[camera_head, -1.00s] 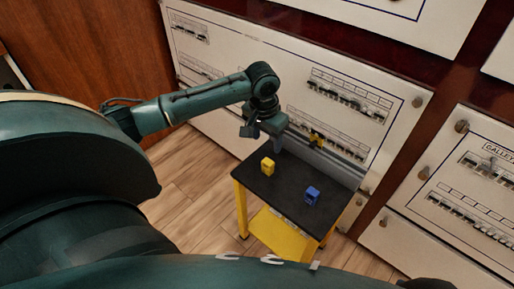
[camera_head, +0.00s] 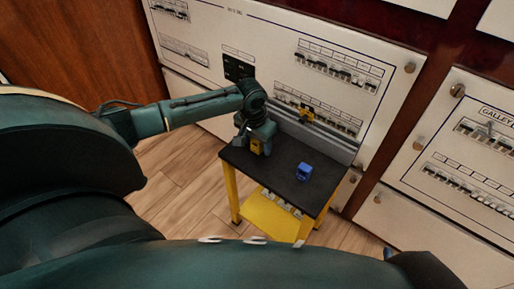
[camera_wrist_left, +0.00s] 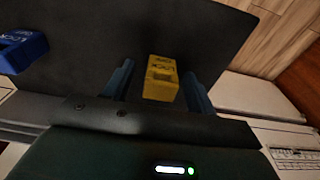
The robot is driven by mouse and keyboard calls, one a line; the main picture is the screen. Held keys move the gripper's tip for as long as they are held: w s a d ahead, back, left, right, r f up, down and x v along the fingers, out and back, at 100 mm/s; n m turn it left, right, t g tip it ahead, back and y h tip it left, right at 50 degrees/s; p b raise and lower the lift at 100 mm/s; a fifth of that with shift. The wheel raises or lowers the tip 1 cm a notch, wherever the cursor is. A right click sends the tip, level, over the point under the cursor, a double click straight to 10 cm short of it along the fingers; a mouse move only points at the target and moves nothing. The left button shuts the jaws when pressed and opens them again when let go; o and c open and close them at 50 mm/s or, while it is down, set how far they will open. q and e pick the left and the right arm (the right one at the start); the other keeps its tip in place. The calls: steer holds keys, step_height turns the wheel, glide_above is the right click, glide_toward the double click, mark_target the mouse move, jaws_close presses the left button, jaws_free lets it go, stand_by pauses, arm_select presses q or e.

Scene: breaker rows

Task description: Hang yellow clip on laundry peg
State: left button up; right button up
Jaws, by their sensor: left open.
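A yellow clip (camera_head: 256,147) with raised lettering is at the left part of the black cart top (camera_head: 285,185), partly hidden by my left gripper (camera_head: 257,149). In the left wrist view the yellow clip (camera_wrist_left: 161,78) sits between the two spread fingers, with a gap on each side. My left gripper is open around it and not closed on it. I cannot single out the laundry peg; the small labels are unreadable. My right gripper is not in view.
A blue lock-like block (camera_head: 304,172) stands right of the clip on the cart. A grey rail (camera_head: 312,136) runs along the cart's back edge, with another yellow piece (camera_head: 306,114) near it. Breaker panels (camera_head: 345,60) stand behind. The cart's front is clear.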

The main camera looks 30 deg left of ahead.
arm_select(q)
steer(key=shift+c, duration=0.4)
steer(key=c, duration=1)
steer(key=shift+o, duration=0.2)
step_height(320, 180, up, 10)
steer(key=p, duration=0.3)
steer(key=shift+p, duration=0.3)
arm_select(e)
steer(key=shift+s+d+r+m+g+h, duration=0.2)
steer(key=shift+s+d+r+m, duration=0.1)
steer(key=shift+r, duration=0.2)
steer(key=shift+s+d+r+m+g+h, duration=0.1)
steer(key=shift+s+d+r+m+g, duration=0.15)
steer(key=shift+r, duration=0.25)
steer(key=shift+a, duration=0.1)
